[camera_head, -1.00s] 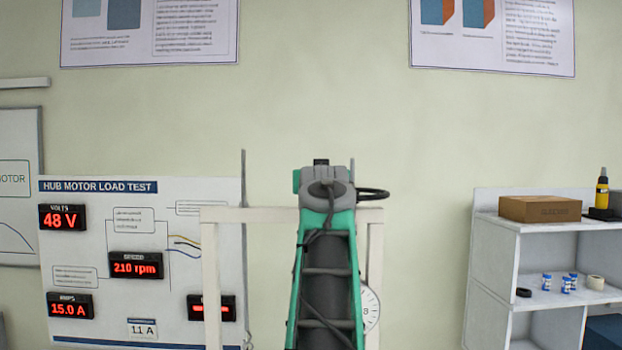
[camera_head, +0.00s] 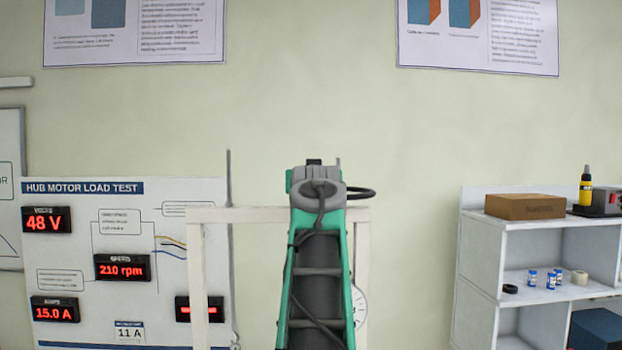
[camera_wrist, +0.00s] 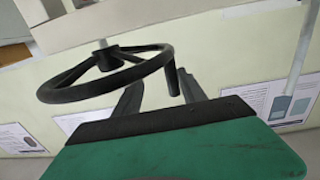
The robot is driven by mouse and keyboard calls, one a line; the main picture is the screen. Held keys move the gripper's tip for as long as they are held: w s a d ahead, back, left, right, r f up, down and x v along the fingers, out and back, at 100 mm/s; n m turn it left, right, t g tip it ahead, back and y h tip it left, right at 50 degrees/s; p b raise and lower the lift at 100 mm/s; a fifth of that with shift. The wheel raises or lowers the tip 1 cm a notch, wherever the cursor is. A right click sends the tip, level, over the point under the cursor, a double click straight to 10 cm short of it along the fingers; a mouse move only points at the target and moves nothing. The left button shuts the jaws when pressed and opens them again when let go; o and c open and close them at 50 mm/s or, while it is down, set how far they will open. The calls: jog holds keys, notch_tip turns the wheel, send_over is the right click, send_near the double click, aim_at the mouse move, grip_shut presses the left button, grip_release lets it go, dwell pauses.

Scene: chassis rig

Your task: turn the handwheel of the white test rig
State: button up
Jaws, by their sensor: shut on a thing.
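The white test rig's frame (camera_head: 250,215) stands in the head view, its posts on both sides of my raised arm. The exact contact is hard to see.
A load-test panel (camera_head: 130,215) with red displays stands at the left. A grey shelf (camera_head: 478,240) stands at the right, with a brown box (camera_head: 525,206) on top and small items below. Posters hang on the pale wall behind.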

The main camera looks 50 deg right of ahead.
jog(key=shift+d+f, duration=0.15)
jog(key=shift+f, duration=0.1)
jog(key=shift+a, duration=0.2)
jog(key=shift+s+a+b, duration=0.15)
jog(key=shift+a+b, duration=0.45)
jog(key=shift+b, duration=0.05)
jog(key=a+b, duration=0.3)
jog(key=a, duration=0.4)
jog(key=shift+a+r, duration=0.2)
jog(key=shift+s, duration=0.1)
jog(key=b+v, duration=0.2)
jog(key=v, duration=0.6)
jog(key=shift+c, duration=0.5)
